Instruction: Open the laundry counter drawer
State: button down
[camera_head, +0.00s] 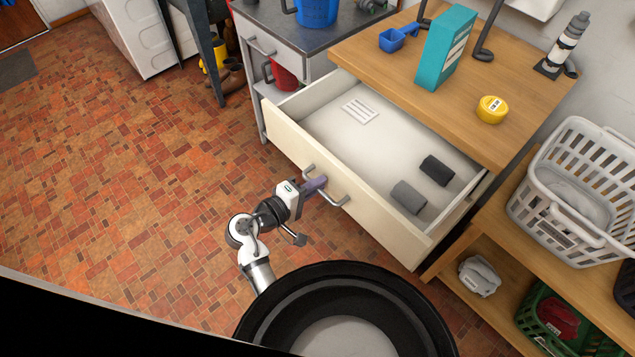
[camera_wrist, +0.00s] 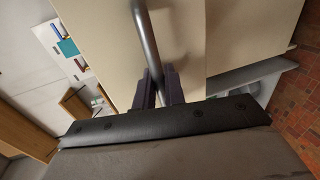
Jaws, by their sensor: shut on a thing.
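The laundry counter drawer (camera_head: 375,211) is pulled well out from under the wooden counter (camera_head: 453,93), and its inside shows. My gripper (camera_head: 316,186) is at the handle, in front of the drawer face. In the wrist view its dark fingers (camera_wrist: 160,88) are shut around the bar.
A white laundry basket (camera_head: 570,190) is on the shelf unit at right. Brick-patterned floor (camera_head: 130,190) is clear at left.

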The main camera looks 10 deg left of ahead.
jog(key=c, duration=1.6)
grip_release()
jog(key=shift+s+a, duration=0.1)
jog(key=b+v, duration=0.2)
jog(key=v, duration=1.1)
jog(key=shift+s+a, duration=0.15)
jog(key=shift+s, duration=0.1)
